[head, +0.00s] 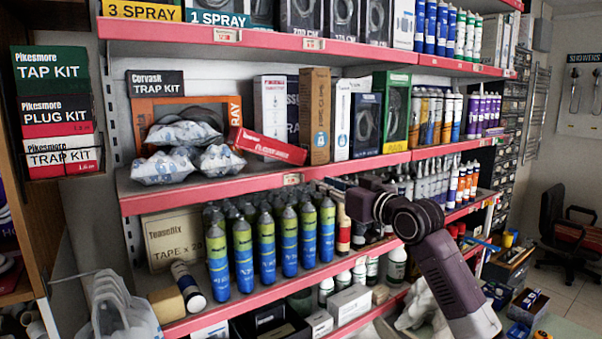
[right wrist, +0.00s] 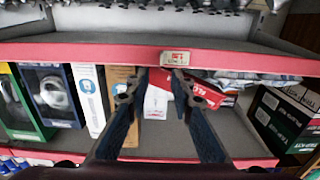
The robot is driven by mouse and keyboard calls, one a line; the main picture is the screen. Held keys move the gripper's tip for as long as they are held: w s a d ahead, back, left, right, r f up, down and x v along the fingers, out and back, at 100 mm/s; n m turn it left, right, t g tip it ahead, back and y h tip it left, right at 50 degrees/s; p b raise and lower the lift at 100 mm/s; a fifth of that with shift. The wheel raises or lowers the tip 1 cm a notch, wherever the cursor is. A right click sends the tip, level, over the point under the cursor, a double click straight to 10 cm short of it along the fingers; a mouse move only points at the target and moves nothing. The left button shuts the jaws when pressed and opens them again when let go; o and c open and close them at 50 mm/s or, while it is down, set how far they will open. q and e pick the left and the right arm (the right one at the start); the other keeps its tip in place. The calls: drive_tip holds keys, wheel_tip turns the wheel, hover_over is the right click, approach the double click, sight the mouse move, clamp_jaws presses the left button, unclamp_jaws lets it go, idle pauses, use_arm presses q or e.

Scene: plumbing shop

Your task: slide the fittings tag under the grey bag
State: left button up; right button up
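A small pale tag (head: 292,179) sits on the red front edge of the middle shelf; the right wrist view shows it upside down (right wrist: 174,58). Several crumpled grey-blue plastic bags (head: 183,134) lie on that shelf, left of the tag in the head view. They show partly in the right wrist view (right wrist: 257,78), at right. My right gripper (head: 325,186) is at the shelf edge just right of the tag in the head view. Its two fingers (right wrist: 159,75) are apart, empty, the tag just beyond the tips; contact cannot be told. My left gripper is out of view.
A tilted red box (head: 267,146) lies beside the bags, its corner near the shelf edge. Upright boxes (head: 314,115) stand behind the gripper. Several blue-green spray cans (head: 267,250) stand on the shelf below. Other tags (head: 229,35) are on the upper edge.

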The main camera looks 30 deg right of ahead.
sight(304, 177)
drive_tip(key=w+p, duration=0.1)
drive_tip(key=w, duration=0.1)
drive_tip(key=w+p, duration=0.1)
drive_tip(key=w, duration=0.1)
drive_tip(key=w+a+p, duration=0.1)
drive_tip(key=w, duration=0.1)
drive_tip(key=shift+w, duration=0.3)
drive_tip(key=shift+w+a+f+p, duration=0.1)
drive_tip(key=shift+w+a+p, duration=0.05)
drive_tip(key=shift+w+p, duration=0.25)
clamp_jaws()
